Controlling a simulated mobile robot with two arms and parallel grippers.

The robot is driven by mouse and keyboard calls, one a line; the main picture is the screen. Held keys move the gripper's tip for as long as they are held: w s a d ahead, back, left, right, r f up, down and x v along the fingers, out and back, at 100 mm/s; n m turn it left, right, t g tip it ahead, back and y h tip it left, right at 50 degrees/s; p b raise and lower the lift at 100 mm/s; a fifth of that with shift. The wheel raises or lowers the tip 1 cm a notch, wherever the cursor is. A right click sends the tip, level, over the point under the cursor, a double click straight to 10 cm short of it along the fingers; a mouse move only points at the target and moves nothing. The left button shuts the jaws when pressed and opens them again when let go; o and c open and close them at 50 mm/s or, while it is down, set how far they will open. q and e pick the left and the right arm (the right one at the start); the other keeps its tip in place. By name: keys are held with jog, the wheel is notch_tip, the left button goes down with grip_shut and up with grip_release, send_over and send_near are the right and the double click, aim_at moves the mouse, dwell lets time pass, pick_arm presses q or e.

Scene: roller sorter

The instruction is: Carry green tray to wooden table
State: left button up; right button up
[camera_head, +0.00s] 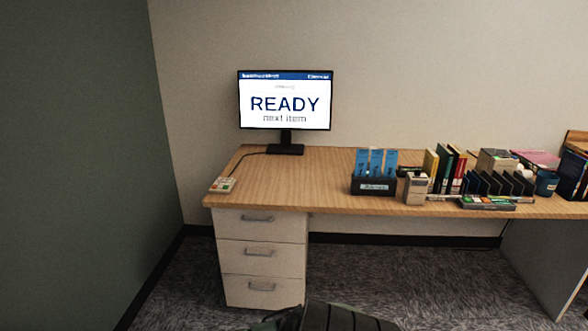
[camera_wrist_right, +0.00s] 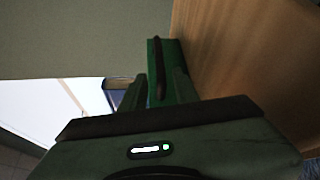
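A green piece with a dark strip along it, likely the green tray (camera_wrist_right: 155,48), shows in the right wrist view between the fingers of my right gripper (camera_wrist_right: 160,82). One finger lies close along each side of it. Whether they press on it I cannot tell, and most of the piece is hidden by the gripper. The wooden table (camera_head: 320,178) stands against the wall in the head view, with white drawers under its left end. No green tray shows on it. A brown wood surface (camera_wrist_right: 235,45) fills the right of the wrist view. My left gripper is not in view.
On the table are a monitor (camera_head: 285,100) reading READY, a small keypad (camera_head: 222,184), a dark box with blue cards (camera_head: 374,186) and a row of books (camera_head: 445,168). The tabletop between keypad and card box is bare. Grey carpet (camera_head: 390,272) lies in front.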

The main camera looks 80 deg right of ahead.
jog(key=v, duration=1.2)
dwell(1.0)
jog(key=shift+d, duration=0.1)
jog(key=shift+r, duration=2.5)
